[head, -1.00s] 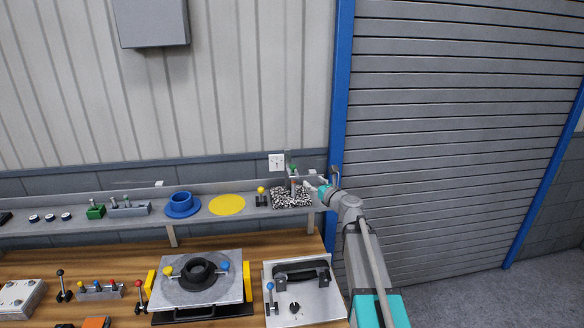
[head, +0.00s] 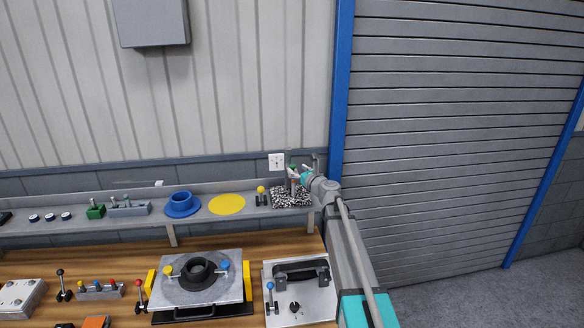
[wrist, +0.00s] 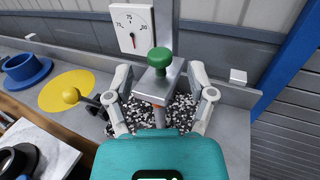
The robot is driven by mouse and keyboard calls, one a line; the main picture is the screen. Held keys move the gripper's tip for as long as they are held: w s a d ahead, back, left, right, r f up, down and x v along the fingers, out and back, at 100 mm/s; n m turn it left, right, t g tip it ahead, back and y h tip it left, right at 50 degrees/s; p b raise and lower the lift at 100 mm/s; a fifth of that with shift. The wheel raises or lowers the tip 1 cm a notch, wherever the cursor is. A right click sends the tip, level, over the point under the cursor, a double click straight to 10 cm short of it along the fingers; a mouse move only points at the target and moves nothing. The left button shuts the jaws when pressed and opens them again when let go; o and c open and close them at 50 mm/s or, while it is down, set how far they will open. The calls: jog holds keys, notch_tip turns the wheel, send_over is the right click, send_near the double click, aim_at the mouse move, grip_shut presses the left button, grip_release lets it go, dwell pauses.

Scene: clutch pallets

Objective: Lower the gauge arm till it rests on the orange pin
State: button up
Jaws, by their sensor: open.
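The gauge arm (wrist: 168,80) is a grey metal bar with a green knob (wrist: 160,58) on top. In the wrist view it stands over a black-and-white speckled block (wrist: 180,118). The knob also shows small in the head view (head: 293,168). My gripper (wrist: 160,74) is open, with one finger on each side of the bar and gaps still visible. A short brownish-orange post, probably the orange pin (wrist: 158,118), shows below the bar's near end. My gripper's body hides its lower part, and I cannot tell whether bar and post touch.
A white dial (wrist: 132,30) stands behind the arm. A yellow-knobbed lever (wrist: 72,96), a yellow disc (wrist: 66,90) and a blue flanged ring (wrist: 24,72) lie to the left on the grey shelf (head: 150,223). A blue post (wrist: 288,62) and shutter stand at the right.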

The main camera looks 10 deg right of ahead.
aim_at(294, 168)
jog(key=shift+x, duration=1.85)
jog(key=shift+c, duration=0.3)
grip_shut()
